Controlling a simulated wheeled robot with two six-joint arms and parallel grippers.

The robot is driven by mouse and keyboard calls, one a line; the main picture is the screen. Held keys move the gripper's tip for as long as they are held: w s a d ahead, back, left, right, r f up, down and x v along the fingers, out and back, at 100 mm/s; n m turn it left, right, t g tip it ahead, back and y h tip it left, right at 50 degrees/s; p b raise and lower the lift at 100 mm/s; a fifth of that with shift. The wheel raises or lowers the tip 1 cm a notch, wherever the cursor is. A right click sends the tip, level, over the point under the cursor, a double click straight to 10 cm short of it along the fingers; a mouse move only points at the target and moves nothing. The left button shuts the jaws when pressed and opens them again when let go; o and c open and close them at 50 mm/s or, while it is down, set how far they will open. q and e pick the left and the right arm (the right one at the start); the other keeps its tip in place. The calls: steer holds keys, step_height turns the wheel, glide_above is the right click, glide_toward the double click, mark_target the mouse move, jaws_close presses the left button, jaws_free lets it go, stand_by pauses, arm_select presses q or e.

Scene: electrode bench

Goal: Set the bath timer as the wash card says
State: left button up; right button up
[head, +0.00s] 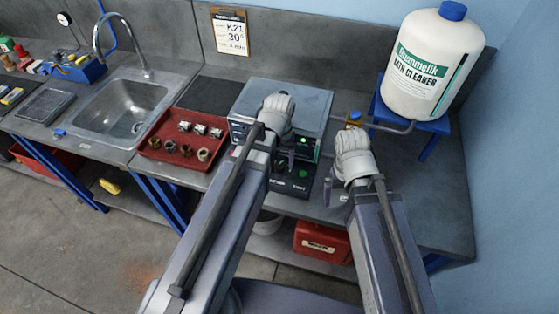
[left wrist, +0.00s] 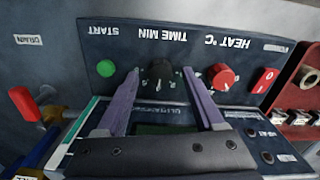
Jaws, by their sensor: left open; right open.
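The wash card (head: 231,32) hangs on the wall behind the bench; it reads K21 and 30°, and its lowest line is too small to read surely. The bath (head: 300,98) is a grey box on the bench. In the left wrist view its panel appears upside down, with a black TIME MIN knob (left wrist: 160,74), a green START button (left wrist: 106,68) and a red HEAT knob (left wrist: 222,77). My left gripper (left wrist: 160,71) is open, its fingertips on either side of the time knob; contact is unclear. My right gripper (head: 329,188) is open, right of the panel.
A red tray (head: 152,151) with several small fittings is left of the bath. A sink (head: 125,108) lies further left. A bath cleaner jug (head: 432,60) stands on a blue stand at right. A red drain lever (left wrist: 25,104) sits beside the panel.

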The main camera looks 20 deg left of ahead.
mark_target(279, 166)
arm_select(q)
step_height(279, 166, up, 7)
steer(key=p, duration=0.6)
steer(key=shift+f, duration=0.15)
arm_select(e)
step_height(279, 166, up, 7)
steer(key=shift+f, duration=0.15)
arm_select(q)
steer(key=shift+f, duration=0.2)
arm_select(e)
steer(key=shift+f, duration=0.15)
arm_select(q)
step_height(279, 166, down, 8)
steer(key=b, duration=0.8)
steer(key=shift+r, duration=0.2)
arm_select(e)
step_height(279, 166, down, 8)
steer(key=shift+r, duration=0.15)
arm_select(q)
steer(key=shift+r, duration=0.1)
arm_select(e)
steer(key=shift+r, duration=0.15)
